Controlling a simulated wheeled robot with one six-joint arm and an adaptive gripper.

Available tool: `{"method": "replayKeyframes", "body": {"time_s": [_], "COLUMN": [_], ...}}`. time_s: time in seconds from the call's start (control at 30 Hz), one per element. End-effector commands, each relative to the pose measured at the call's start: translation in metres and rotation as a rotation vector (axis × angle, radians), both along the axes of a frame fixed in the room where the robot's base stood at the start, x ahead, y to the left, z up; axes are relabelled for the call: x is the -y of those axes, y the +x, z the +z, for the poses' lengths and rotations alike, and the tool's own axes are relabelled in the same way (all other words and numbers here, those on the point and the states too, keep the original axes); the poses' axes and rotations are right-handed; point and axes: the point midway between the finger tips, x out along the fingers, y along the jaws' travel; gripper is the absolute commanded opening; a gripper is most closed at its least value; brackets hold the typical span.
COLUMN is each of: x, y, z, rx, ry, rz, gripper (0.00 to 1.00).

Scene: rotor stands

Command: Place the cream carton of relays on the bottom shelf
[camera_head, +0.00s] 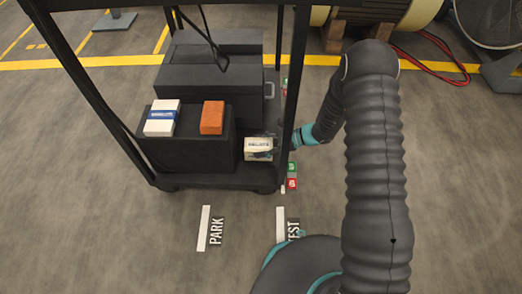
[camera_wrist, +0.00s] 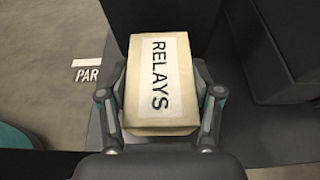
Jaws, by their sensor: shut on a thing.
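The cream carton (camera_wrist: 140,115) has a pale label reading RELAYS in the wrist view. My gripper (camera_wrist: 162,95) is shut on it, one finger on each side. In the head view the carton (camera_head: 258,149) is at the right end of the cart's dark bottom shelf (camera_head: 215,179), right of a black box. My gripper there is mostly hidden behind the cart's post. The carton is over or on the shelf; I cannot tell whether its underside touches.
A black box (camera_head: 190,155) on the shelf carries a white-and-blue box (camera_head: 162,117) and an orange block (camera_head: 212,117). A larger dark case (camera_head: 210,70) stands behind. A dark upright post (camera_head: 292,90) rises close to my wrist. Red and green buttons (camera_head: 292,176) sit beside the post.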

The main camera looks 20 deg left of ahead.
Motion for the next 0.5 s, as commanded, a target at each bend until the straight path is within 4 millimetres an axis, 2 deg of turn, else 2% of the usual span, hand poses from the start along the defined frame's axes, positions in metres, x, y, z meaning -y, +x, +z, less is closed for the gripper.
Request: {"method": "replayKeyframes", "body": {"time_s": [0.1,0.2,0.5], "x": [0.0,0.0,0.0], "y": [-0.001,0.0,0.0], "z": [-0.02,-0.028,-0.03], "rx": [-0.005,-0.002,-0.001], "ry": [-0.001,0.0,0.001], "rz": [-0.001,-0.001,0.0], "gripper": [0.15,0.15,0.15]}}
